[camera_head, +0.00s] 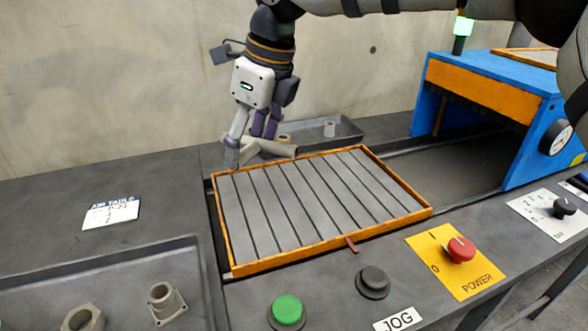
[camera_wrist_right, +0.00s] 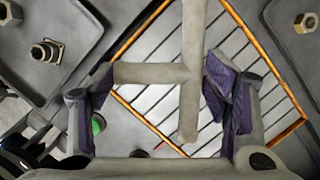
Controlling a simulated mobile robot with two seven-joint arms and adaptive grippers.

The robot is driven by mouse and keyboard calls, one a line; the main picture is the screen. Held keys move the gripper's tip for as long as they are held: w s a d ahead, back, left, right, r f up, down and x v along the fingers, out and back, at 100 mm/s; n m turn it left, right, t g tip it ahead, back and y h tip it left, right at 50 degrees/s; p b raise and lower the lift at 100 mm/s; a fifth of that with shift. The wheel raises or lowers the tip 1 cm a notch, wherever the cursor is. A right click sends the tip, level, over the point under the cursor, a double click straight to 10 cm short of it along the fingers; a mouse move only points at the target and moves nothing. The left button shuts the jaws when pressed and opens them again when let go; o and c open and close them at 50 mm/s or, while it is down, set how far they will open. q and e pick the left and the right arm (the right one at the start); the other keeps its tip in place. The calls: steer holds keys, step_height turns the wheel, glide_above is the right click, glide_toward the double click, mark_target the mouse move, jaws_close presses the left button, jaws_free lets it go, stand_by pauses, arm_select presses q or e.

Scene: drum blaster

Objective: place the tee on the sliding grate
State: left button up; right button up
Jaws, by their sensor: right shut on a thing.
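The tee (camera_head: 275,149), a grey-beige pipe fitting, is held in my right gripper (camera_head: 254,140) above the far left corner of the sliding grate. In the right wrist view the tee (camera_wrist_right: 191,60) shows a long pipe with a branch to the left, between the purple-padded fingers of the right gripper (camera_wrist_right: 160,95). The sliding grate (camera_head: 325,241) has an orange frame and grey slats with dark gaps, and its top is bare. It lies below the tee in the wrist view (camera_wrist_right: 247,39). My left gripper is not in view.
A blue and orange blaster cabinet (camera_head: 485,85) stands at the right. A front left tray (camera_head: 110,264) holds fittings; a back tray (camera_head: 345,133) holds small parts. A green button (camera_head: 287,309), black JOG button (camera_head: 373,281) and red POWER knob (camera_head: 460,249) line the front.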

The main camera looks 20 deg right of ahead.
steer(key=shift+w+d, duration=0.25)
steer(key=d+f, duration=0.4)
steer(key=d, duration=0.5)
glide_above(313, 191)
steer(key=f, duration=0.3)
steer(key=s+f, duration=0.1)
steer(key=f, duration=0.1)
steer(key=shift+d+f, duration=0.3)
steer(key=shift+d, duration=0.1)
steer(key=shift+w+f, duration=0.1)
steer(key=shift+f, duration=1.3)
steer(key=shift+f, duration=0.1)
steer(key=o, duration=1.2)
